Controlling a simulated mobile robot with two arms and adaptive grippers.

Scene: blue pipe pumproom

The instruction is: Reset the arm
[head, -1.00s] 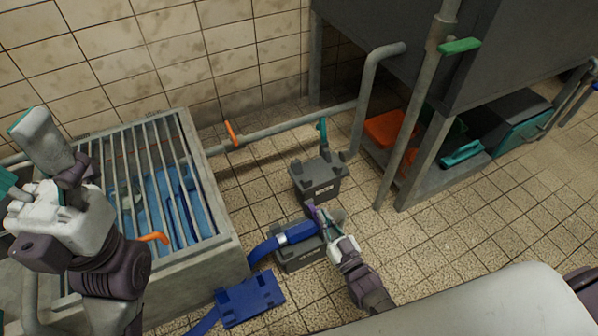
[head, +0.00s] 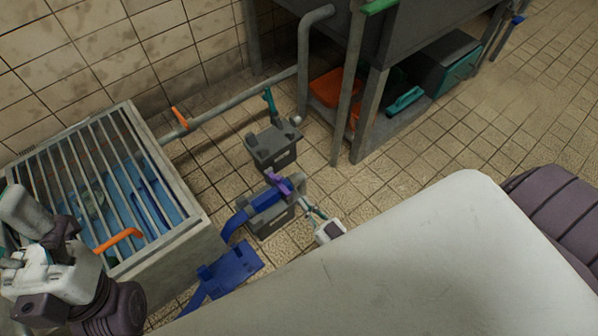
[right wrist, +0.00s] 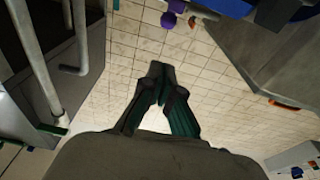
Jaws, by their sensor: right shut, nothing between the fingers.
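My right gripper (head: 316,212) is shut and empty, just right of the front dark grey box (head: 270,222) and above the floor. In the right wrist view its fingers (right wrist: 160,75) meet over bare tiles. A blue pipe (head: 237,222) leads up to the front box, with a purple piece (head: 281,184) at its upper end. The purple piece also shows at the top of the right wrist view (right wrist: 168,20), apart from the fingers. My left gripper (head: 40,265) is at the lower left, in front of the grated tank; its fingers are unclear.
A second dark box (head: 273,146) stands behind the front one. The grated tank (head: 190,245) is at left, with an orange handle (head: 118,245). A blue plate (head: 232,268) lies beside it. A grey post (head: 349,90) and metal cabinet rise behind. Tiled floor at right is open.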

